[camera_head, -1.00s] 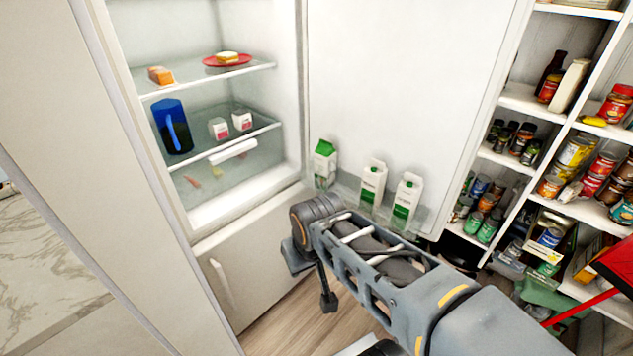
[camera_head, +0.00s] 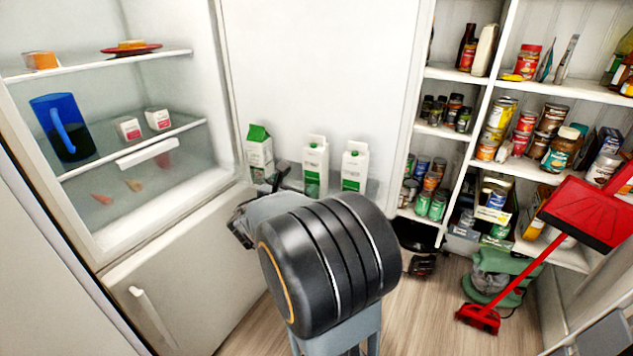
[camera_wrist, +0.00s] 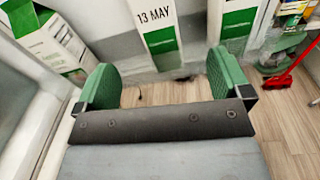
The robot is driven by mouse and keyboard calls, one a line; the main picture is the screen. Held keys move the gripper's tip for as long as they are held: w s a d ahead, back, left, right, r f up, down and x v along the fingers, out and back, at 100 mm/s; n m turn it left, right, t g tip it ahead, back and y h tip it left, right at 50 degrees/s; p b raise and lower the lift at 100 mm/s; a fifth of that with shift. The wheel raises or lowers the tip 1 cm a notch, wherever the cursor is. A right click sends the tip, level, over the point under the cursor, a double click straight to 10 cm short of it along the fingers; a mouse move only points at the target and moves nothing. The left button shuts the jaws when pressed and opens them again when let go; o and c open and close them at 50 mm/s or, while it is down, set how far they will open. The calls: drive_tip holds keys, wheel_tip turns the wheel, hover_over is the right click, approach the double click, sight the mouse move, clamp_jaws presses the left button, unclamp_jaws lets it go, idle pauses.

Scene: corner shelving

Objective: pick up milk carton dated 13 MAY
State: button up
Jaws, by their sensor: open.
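Three white and green milk cartons stand in the fridge door rack. The carton printed "13 MAY" (camera_wrist: 157,35) is in the middle of the wrist view, upright. It appears to be the middle carton (camera_head: 315,165) in the head view. Another carton (camera_wrist: 48,42) is to its left in the wrist view and a third (camera_wrist: 237,20) to its right. My gripper (camera_wrist: 163,70) is open, its two green fingers spread on either side of the dated carton's line, with nothing between them. In the head view the gripper is largely hidden behind my arm.
The open fridge (camera_head: 160,215) is on the left, with a blue pitcher (camera_head: 62,130) and small cartons on its shelves. Pantry shelves (camera_head: 545,85) with cans and jars stand right. A red broom (camera_head: 540,255) leans there.

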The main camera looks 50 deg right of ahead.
sight(316, 160)
drive_tip(key=shift+n+t, duration=0.4)
drive_tip(key=shift+n, duration=0.2)
drive_tip(key=x, duration=0.7)
drive_tip(key=shift+w+d, duration=0.3)
drive_tip(key=shift+w, duration=0.1)
drive_tip(key=shift+r+b+x, duration=0.15)
drive_tip(key=shift+b+x, duration=0.05)
drive_tip(key=shift+x, duration=1.45)
drive_tip(key=shift+r+b+x, duration=0.15)
drive_tip(key=shift+x, duration=1.5)
drive_tip(key=shift+s+d, duration=0.1)
drive_tip(key=shift+s, duration=0.05)
drive_tip(key=c, duration=1.5)
drive_tip(key=shift+r, duration=0.1)
